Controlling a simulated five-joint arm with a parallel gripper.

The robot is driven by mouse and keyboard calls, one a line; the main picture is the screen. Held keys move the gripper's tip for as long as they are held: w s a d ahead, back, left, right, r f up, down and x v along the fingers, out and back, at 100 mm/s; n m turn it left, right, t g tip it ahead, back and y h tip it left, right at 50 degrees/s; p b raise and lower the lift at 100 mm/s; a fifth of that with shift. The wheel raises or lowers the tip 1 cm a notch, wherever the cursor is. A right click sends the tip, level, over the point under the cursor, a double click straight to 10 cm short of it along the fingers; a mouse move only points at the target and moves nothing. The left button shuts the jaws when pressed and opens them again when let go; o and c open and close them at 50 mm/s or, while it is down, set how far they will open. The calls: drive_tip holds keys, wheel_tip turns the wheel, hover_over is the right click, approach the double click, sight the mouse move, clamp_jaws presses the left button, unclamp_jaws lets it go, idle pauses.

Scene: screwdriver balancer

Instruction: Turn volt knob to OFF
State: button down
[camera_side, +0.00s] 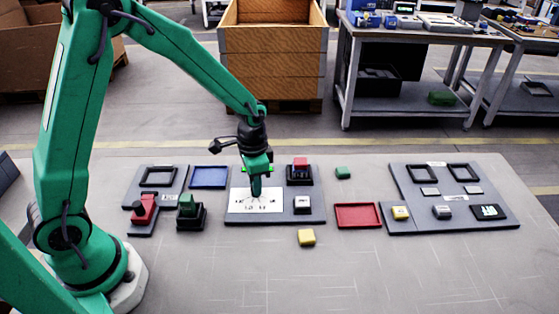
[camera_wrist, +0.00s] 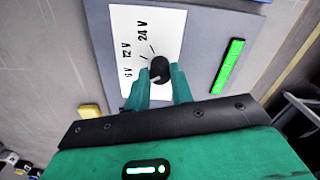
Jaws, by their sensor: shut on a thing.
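The volt knob (camera_wrist: 160,68) is a small round black knob on a white dial plate (camera_wrist: 150,20) printed with 6 V, 12 V and 24 V. The same white plate shows in the side view (camera_side: 240,207), on a dark grey board near the middle of the table. My gripper (camera_wrist: 160,78) points down over the plate, its two green fingers on either side of the knob and shut on it. In the side view my gripper (camera_side: 256,190) hides the knob. I cannot tell clearly which mark the knob points at.
A lit green bar (camera_wrist: 228,66) is beside the plate. A red-topped block (camera_side: 300,163) and a dark block with a pale face (camera_side: 302,205) stand close right of my gripper. A yellow block (camera_side: 306,238) lies in front.

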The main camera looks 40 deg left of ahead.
drive_tip(key=n, duration=0.5)
drive_tip(key=shift+r, duration=0.1)
drive_tip(key=shift+n, duration=0.3)
drive_tip(key=c, duration=1.2)
unclamp_jaws()
drive_tip(key=shift+r, duration=3.9)
